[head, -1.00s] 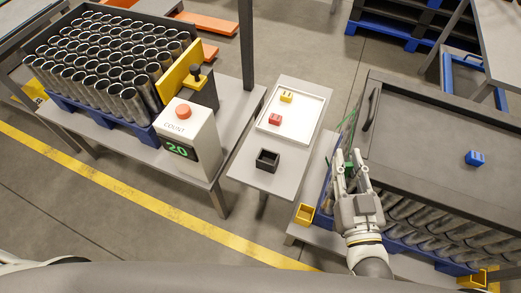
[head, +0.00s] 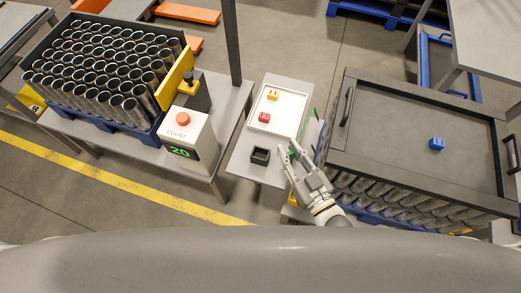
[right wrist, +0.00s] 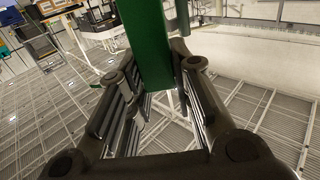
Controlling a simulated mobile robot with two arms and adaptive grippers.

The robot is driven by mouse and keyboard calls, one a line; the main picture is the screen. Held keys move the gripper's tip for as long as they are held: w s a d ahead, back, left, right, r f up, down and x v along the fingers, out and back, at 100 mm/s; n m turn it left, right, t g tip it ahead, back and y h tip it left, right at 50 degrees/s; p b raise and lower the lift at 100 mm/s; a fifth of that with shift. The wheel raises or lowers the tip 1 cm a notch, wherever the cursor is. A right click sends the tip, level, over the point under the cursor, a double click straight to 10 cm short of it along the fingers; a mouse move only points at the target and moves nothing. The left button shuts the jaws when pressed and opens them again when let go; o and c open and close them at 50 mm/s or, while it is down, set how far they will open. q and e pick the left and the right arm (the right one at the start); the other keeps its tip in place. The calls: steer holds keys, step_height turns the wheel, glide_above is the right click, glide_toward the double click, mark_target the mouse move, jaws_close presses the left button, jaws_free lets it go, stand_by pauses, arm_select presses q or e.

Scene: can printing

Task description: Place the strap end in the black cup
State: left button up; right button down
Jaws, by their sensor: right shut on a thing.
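The black cup (head: 260,156) is a small square open box on the near end of the narrow grey table. My right gripper (head: 289,152) is just right of the cup, apart from it, over the table's right edge. In the right wrist view a broad green strap (right wrist: 147,45) runs down between the fingers, and the gripper (right wrist: 155,95) is shut on it. In the head view part of the green strap (head: 307,127) shows behind the fingers; the held end is too small to make out. My left gripper is not in view.
The count box (head: 187,139) reads 20 at left. A dark-lidded pallet of cans with a blue block (head: 437,143) stands at right.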

steer(key=w+a+f+b, duration=0.2)
steer(key=f+b, duration=0.2)
steer(key=w+a+f+b, duration=0.3)
steer(key=f+b, duration=0.1)
steer(key=b, duration=0.1)
steer(key=w+a+f+b, duration=0.2)
steer(key=w+f+b, duration=0.1)
steer(key=f+b, duration=0.1)
steer(key=shift+w+a+b, duration=0.15)
steer(key=shift+a+b, duration=0.15)
steer(key=shift+b, duration=0.2)
steer(key=shift+r, duration=0.1)
steer(key=c, duration=1.3)
jaws_free()
